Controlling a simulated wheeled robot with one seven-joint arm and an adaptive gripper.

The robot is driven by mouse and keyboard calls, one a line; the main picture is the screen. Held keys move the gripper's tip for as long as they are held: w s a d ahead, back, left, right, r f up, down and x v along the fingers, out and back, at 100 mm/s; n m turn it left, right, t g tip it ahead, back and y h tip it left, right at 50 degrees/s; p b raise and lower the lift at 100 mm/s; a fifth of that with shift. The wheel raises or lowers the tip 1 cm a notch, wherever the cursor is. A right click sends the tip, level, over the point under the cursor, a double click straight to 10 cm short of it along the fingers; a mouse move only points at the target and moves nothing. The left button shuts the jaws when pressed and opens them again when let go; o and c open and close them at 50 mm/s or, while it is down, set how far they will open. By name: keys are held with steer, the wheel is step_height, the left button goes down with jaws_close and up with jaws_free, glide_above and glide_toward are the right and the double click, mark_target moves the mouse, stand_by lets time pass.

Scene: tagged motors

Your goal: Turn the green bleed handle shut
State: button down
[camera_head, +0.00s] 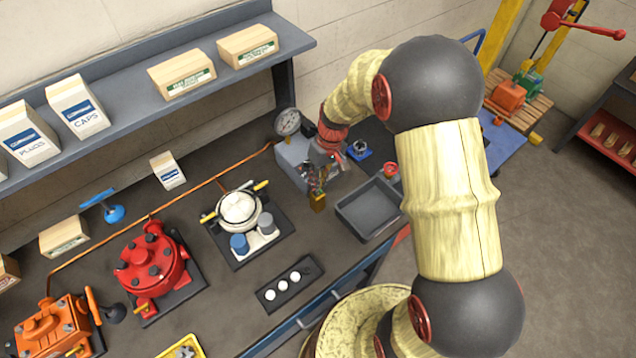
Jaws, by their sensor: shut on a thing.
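A grey block (291,165) with a round pressure gauge (288,122) stands on the bench near the back wall. My gripper (319,180) is at the block's right side, pointing down below the red wrist. Its fingers are closed on a small part there. Hints of green show between them, which fits the green bleed handle, but the handle is mostly hidden and its angle cannot be told. A brass-coloured piece (318,203) sits just below the fingertips.
A grey tray (369,209) lies right of my gripper, with a blue-based fitting (359,150) and a red knob (390,169) behind it. A white-topped motor (239,209), a red motor (152,268) and an orange motor (54,326) stand left. A shelf (130,100) with boxes runs above.

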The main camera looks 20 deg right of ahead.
steer(key=m, duration=0.4)
steer(key=shift+s+t, duration=0.15)
steer(key=shift+t, duration=0.25)
steer(key=m+p, duration=0.1)
steer(key=m, duration=0.4)
steer(key=shift+s+t+p, duration=0.1)
steer(key=shift+t+p, duration=0.3)
steer(key=m+p, duration=0.2)
steer(key=m+h+p, duration=0.1)
steer(key=m+p, duration=0.1)
steer(key=m, duration=0.1)
steer(key=shift+s+r+t, duration=0.15)
steer(key=shift+t, duration=0.15)
steer(key=m+p, duration=0.2)
steer(key=p, duration=0.1)
steer(key=shift+f+m+h+p, duration=0.2)
steer(key=shift+m+h+p, duration=0.1)
steer(key=shift+m, duration=0.1)
steer(key=c, duration=1.9)
jaws_free()
steer(key=shift+r, duration=0.15)
